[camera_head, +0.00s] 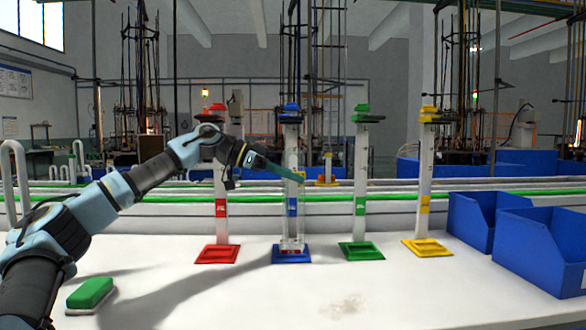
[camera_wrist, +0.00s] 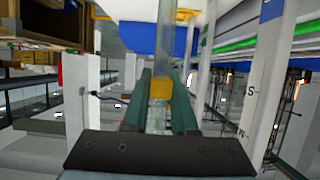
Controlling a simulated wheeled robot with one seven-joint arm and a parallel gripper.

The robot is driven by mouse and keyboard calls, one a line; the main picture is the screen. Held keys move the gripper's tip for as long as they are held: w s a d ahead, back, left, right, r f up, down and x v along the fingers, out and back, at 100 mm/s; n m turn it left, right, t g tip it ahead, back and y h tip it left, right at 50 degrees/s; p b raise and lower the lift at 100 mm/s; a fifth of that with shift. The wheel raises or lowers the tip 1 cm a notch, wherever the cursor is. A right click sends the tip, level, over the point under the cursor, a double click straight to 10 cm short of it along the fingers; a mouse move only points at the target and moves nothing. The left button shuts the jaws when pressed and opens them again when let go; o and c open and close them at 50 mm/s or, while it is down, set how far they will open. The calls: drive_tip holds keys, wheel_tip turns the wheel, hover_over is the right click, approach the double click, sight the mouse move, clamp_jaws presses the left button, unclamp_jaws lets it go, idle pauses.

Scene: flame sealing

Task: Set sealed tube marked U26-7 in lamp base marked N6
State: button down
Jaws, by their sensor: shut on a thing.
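My gripper (camera_head: 290,173) is shut on a clear glass tube (camera_head: 297,215), which hangs upright in front of the blue-marked post. In the wrist view the tube (camera_wrist: 158,118) has a yellow band (camera_wrist: 160,89) between the green fingers (camera_wrist: 159,105). The lamp bases are a red one (camera_head: 217,254), a blue one (camera_head: 292,257), a green one (camera_head: 361,251) and a yellow one (camera_head: 427,248). The tube's lower end overlaps the blue base; I cannot tell whether they touch. I cannot read U26-7 or N6; a post (camera_wrist: 262,92) in the wrist view shows partial letters.
White posts with coloured caps rise from the bases, close beside the tube. A green and white block (camera_head: 90,294) lies at the front left. Blue bins (camera_head: 540,250) stand at the right. The front middle of the white table (camera_head: 300,305) is clear apart from a faint stain.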

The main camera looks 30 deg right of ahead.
drive_tip(key=w+d+p, duration=0.3)
drive_tip(key=w+p, duration=0.3)
drive_tip(key=w, duration=0.1)
drive_tip(key=shift+d, duration=0.15)
drive_tip(key=shift+w+a+f, duration=0.1)
drive_tip(key=shift+a, duration=0.1)
idle(0.9)
drive_tip(key=shift+f+b, duration=0.95)
drive_tip(key=shift+f, duration=0.1)
idle(0.8)
drive_tip(key=c, duration=0.6)
unclamp_jaws()
drive_tip(key=b+v, duration=0.1)
drive_tip(key=v, duration=0.9)
drive_tip(key=shift+w+a+r, duration=0.15)
drive_tip(key=shift+a+r, duration=0.05)
drive_tip(key=shift+a, duration=0.1)
